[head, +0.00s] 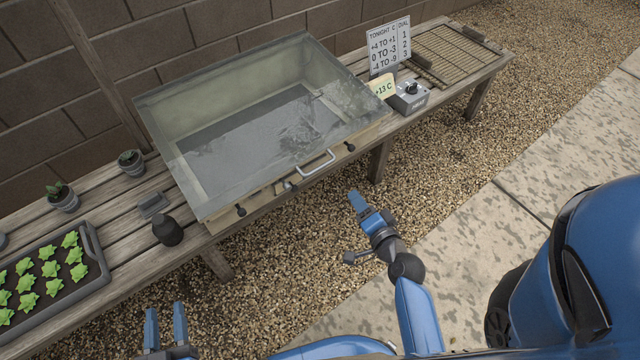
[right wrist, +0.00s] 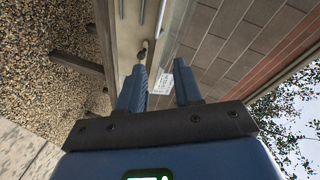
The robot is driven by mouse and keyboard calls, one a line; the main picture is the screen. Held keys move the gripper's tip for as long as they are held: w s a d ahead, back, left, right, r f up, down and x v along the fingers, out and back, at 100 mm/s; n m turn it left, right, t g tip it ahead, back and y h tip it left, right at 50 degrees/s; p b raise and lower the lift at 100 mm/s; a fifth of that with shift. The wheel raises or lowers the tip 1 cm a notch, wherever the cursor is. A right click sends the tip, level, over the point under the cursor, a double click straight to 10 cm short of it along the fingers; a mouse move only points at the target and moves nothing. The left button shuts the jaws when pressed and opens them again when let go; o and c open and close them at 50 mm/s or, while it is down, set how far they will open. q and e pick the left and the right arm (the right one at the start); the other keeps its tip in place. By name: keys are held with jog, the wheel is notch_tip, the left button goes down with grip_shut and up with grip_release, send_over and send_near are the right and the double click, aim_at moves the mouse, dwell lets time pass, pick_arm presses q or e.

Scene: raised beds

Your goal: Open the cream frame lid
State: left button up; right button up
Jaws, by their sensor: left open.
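The cream frame (head: 222,223) is a shallow box on the wooden bench. Its clear glass lid (head: 300,120) lies over it and looks shut. A pale bar handle (head: 316,164) is at the lid's front edge, with black knobs (head: 240,210) (head: 350,147) along the front. My right gripper (head: 360,202) is in front of the frame, to the right of and below the handle, apart from it. In the right wrist view its fingers (right wrist: 158,88) stand apart with nothing between them. My left gripper (head: 166,325) is open and empty at the bottom left, in front of the bench.
A dial box (head: 410,98), a sign (head: 389,46) and a slatted rack (head: 440,55) are at right. A block wall (head: 90,60) stands behind. Gravel lies in front.

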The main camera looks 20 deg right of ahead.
aim_at(320, 166)
pick_arm(q)
notch_tip(320, 166, down, 10)
jog(key=b, duration=0.7)
jog(key=shift+b, duration=0.35)
pick_arm(e)
jog(key=w+a+f+y, duration=0.1)
jog(key=w, duration=0.4)
jog(key=w+a+f+m+y, duration=0.1)
jog(key=w+a+f+y, duration=0.1)
jog(key=w, duration=0.4)
jog(key=w+a+f+m+y, duration=0.1)
jog(key=w, duration=0.5)
jog(key=shift+w+a+f+t, duration=0.25)
jog(key=shift+a+f+t, duration=0.1)
jog(key=shift+a+t, duration=0.05)
jog(key=shift+c, duration=0.5)
grip_shut()
